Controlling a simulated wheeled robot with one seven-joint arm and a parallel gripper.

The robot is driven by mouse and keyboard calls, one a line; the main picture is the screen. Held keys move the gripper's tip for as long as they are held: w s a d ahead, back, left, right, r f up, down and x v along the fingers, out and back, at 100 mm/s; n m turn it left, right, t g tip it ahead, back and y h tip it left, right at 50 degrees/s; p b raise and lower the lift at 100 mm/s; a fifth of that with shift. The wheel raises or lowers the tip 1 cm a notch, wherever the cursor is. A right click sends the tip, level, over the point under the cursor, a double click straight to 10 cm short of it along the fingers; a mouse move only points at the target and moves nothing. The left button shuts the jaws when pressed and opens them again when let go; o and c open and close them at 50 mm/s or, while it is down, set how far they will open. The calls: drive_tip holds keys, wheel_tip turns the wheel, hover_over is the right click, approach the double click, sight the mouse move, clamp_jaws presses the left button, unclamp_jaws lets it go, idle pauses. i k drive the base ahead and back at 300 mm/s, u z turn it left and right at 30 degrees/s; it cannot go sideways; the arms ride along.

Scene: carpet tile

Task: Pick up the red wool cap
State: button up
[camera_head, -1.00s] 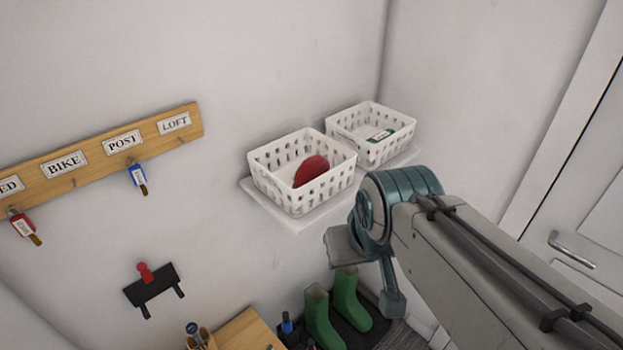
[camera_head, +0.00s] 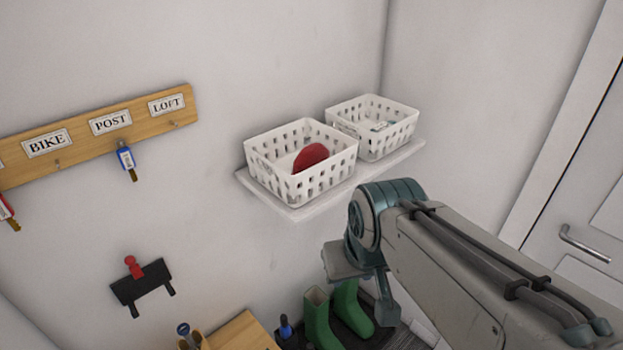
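The red wool cap (camera_head: 310,157) lies inside the left white basket (camera_head: 267,172), its rounded top showing above the basket floor. The basket's front wall hides its lower part. The basket stands on a white wall shelf (camera_head: 296,213). My arm reaches in from the lower right, and its end is below and to the right of the basket, apart from it. The fingers of my gripper cannot be made out, so whether it is open or shut does not show.
A second white basket (camera_head: 402,135) with small items stands on the shelf to the right. A wooden key rack (camera_head: 80,140) and a black wall holder (camera_head: 142,285) are at left. Green boots (camera_head: 318,318) stand below. A door (camera_head: 590,200) is at right.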

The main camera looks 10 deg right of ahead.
sight(310, 154)
drive_tip(key=k, duration=0.5)
drive_tip(key=z, duration=1)
drive_tip(key=i, duration=0.85)
drive_tip(key=u, duration=1.9)
